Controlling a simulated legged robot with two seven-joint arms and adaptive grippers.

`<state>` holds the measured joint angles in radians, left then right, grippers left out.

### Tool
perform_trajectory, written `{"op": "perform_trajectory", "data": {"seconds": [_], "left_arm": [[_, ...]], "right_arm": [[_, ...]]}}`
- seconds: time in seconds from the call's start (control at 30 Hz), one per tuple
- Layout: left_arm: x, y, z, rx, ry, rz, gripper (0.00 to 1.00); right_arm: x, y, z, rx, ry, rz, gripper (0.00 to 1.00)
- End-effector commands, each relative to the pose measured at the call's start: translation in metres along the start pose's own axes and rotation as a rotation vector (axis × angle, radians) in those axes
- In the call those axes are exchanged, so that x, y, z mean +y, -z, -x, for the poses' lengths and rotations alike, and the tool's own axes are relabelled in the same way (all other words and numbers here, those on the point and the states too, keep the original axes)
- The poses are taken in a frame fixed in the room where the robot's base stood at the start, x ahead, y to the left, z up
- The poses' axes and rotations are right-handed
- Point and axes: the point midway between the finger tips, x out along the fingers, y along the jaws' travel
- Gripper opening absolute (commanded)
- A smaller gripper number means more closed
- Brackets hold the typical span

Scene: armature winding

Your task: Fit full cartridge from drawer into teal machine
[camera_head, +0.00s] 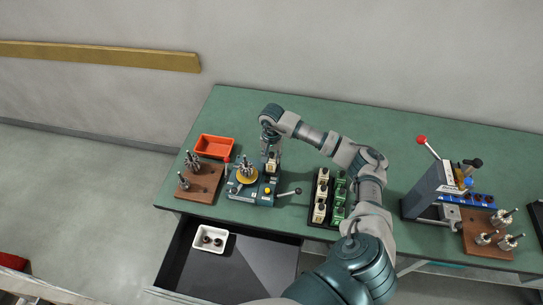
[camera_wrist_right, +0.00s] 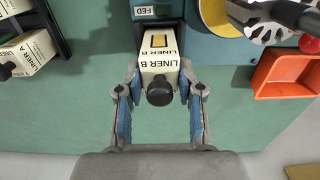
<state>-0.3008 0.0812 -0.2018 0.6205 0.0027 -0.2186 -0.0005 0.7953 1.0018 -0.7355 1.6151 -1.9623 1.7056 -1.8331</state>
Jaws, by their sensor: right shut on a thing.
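My right gripper (camera_head: 271,140) reaches down at the back right of the teal machine (camera_head: 265,195). In the right wrist view the gripper (camera_wrist_right: 159,85) is shut on a cream cartridge (camera_wrist_right: 159,62) marked LINER B, with a black knob towards me. The cartridge's far end meets the machine's body (camera_wrist_right: 205,45) by a FED label; how deep it sits is hidden. It also shows in the head view (camera_head: 272,164) below the gripper. The open drawer (camera_head: 265,255) holds a white tray (camera_head: 201,245) with small dark pieces. My left gripper is not in view.
A black rack (camera_head: 313,215) of cream and green cartridges stands right of the machine. An orange bin (camera_head: 215,146) and a brown board (camera_head: 201,184) with metal parts stand left. A grey press (camera_head: 428,190) stands far right. Green table is clear behind.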

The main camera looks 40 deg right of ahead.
Motion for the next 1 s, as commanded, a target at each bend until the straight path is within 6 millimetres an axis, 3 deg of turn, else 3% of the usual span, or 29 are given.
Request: {"op": "perform_trajectory", "data": {"seconds": [1.0], "left_arm": [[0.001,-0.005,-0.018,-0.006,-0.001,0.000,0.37]], "right_arm": [[-0.001,-0.001,-0.024,0.001,0.001,0.000,0.00]]}}
